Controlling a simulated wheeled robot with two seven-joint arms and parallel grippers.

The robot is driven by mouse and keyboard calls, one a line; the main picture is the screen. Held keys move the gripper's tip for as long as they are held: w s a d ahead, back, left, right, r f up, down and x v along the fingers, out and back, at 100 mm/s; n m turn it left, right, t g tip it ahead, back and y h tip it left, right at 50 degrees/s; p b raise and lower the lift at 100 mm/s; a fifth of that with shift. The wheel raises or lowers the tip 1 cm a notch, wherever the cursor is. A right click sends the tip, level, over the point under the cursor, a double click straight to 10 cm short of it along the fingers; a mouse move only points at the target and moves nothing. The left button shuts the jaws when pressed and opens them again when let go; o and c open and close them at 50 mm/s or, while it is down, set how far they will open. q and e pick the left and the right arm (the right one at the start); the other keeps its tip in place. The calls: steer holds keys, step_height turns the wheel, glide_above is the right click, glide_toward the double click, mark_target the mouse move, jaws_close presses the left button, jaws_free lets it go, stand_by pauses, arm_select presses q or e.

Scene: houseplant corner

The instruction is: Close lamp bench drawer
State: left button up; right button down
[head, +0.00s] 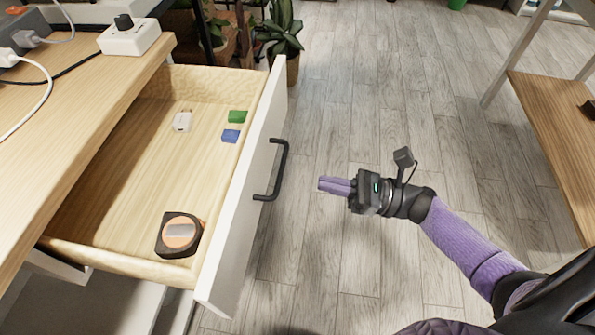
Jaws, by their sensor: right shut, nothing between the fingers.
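The lamp bench drawer (260,170) stands pulled out to the right from under the wooden bench top (95,95). It has a white front panel with a black bar handle (282,170). My right gripper (322,185) is shut and empty, a short way to the right of the handle, with its fingers pointing left toward the front panel. A gap shows between the fingertips and the handle. My left gripper is not in view.
In the drawer lie a tape measure (180,235), a white plug (182,121), a green block (237,117) and a blue block (230,136). A potted plant (284,40) stands beyond the drawer. A wooden shelf (555,125) is at right; grey floor between is clear.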

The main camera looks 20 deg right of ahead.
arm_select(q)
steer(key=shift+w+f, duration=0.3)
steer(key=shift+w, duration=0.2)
arm_select(e)
steer(key=shift+x, duration=2.95)
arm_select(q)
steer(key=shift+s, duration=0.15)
arm_select(e)
steer(key=shift+f, duration=0.1)
